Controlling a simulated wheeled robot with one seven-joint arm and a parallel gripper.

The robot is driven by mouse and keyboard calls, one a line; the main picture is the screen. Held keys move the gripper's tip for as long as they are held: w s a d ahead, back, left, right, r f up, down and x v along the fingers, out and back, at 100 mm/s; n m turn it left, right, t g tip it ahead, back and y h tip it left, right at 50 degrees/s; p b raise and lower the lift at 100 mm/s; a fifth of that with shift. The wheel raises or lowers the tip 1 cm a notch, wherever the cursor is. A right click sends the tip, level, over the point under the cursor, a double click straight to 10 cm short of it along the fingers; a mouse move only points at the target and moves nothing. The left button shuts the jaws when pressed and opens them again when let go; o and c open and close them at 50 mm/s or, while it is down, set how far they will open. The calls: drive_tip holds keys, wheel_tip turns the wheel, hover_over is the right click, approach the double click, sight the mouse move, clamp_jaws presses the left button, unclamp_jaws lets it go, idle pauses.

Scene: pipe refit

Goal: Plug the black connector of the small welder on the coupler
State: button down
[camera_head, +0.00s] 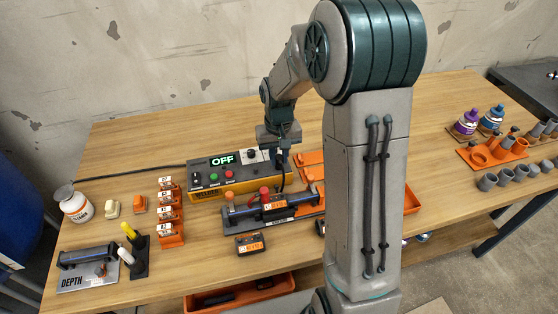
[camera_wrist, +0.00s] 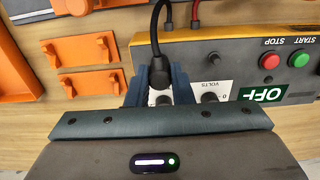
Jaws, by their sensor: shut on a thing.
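The small welder (camera_head: 232,179) is a yellow box with a grey panel, an OFF display and red and green buttons; it also shows upside down in the wrist view (camera_wrist: 228,50). My gripper (camera_head: 281,156) is above its right end. In the wrist view my gripper (camera_wrist: 159,72) is shut on the black connector (camera_wrist: 159,78), whose black cable arches up and away. The connector is over the panel by the volts knob; I cannot tell whether it touches the panel. The coupler (camera_head: 275,207), dark with an orange label, is on the pipe in the clamp fixture, in front of the welder.
A red cable (camera_wrist: 195,14) is beside the black one. A black block with an orange label (camera_head: 250,244) lies in front. Orange holders (camera_head: 170,215) stand left. My arm hides the table's middle right.

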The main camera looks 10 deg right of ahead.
sight(279, 156)
drive_tip(key=shift+r+p, duration=1)
drive_tip(key=shift+r, duration=0.5)
drive_tip(key=shift+r, duration=0.1)
drive_tip(key=shift+r+p, duration=0.75)
drive_tip(key=shift+r, duration=0.25)
drive_tip(key=shift+f, duration=0.1)
